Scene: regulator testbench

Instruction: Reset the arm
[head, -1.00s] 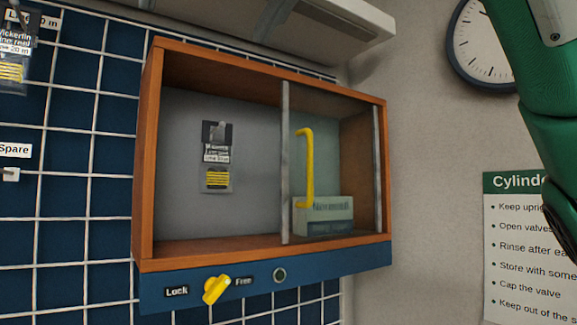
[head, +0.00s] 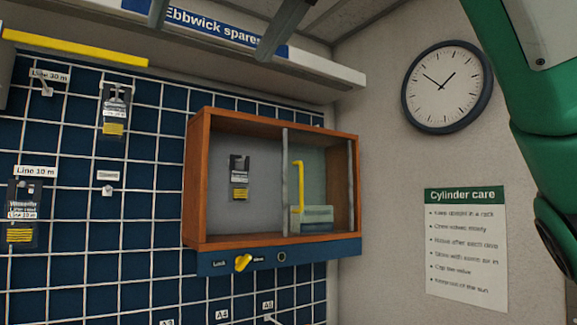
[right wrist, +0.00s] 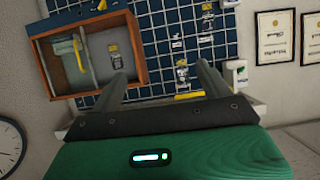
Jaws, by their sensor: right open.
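My right gripper (head: 207,42) shows at the top edge of the head view as two grey fingers, spread apart in front of the shelf sign. Its green arm comes down the right side. In the right wrist view both fingers (right wrist: 163,82) stand wide apart with nothing between them. They point toward the wall with the wooden case and the grid board, apart from both as far as I can tell. My left gripper is in neither view.
A shelf (head: 340,78) juts out above. A clock (head: 447,87) and a care poster (head: 466,245) are on the right wall.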

